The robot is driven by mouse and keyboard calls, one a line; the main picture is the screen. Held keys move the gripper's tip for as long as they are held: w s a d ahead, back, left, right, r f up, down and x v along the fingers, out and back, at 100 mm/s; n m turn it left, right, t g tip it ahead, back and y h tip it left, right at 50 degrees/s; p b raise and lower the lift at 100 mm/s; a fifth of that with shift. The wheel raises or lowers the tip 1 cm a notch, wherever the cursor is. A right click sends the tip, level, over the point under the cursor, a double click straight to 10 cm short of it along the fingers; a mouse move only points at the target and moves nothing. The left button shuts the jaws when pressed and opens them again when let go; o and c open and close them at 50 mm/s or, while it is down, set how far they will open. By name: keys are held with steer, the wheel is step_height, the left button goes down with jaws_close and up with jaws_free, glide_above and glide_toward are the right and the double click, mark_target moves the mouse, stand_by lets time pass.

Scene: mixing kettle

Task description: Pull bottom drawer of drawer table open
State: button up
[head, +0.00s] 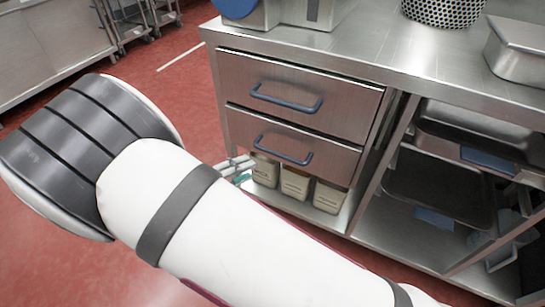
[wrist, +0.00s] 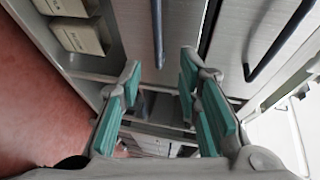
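The drawer table has two stacked steel drawers that look shut. The bottom drawer (head: 285,138) has a blue bar handle (head: 283,150); in the wrist view this handle (wrist: 157,35) shows as a dark bar running up from between the fingertips. The top drawer (head: 300,92) has a like handle (head: 287,100), seen to the right in the wrist view (wrist: 280,42). My gripper (wrist: 160,78) is open and empty, with teal pads apart. In the head view it (head: 240,170) sits low at the left of the bottom drawer, mostly hidden behind my arm.
Several labelled beige containers (head: 294,183) stand on the shelf under the bottom drawer. Open shelves with dark trays (head: 440,185) are on the right. A metal pan (head: 518,50) and a perforated basket (head: 442,10) stand on the countertop (head: 375,45). Red floor is free at left.

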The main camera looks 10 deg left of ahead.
mark_target(280, 155)
steer(key=b+x, duration=0.1)
steer(key=x, duration=0.3)
steer(key=b+x, duration=0.2)
steer(key=x, duration=0.2)
steer(key=b+x, duration=0.1)
steer(key=x, duration=0.4)
steer(key=shift+w+a+f+b, duration=0.2)
steer(key=shift+w+f+b, duration=0.05)
steer(key=shift+f+b, duration=0.1)
jaws_close()
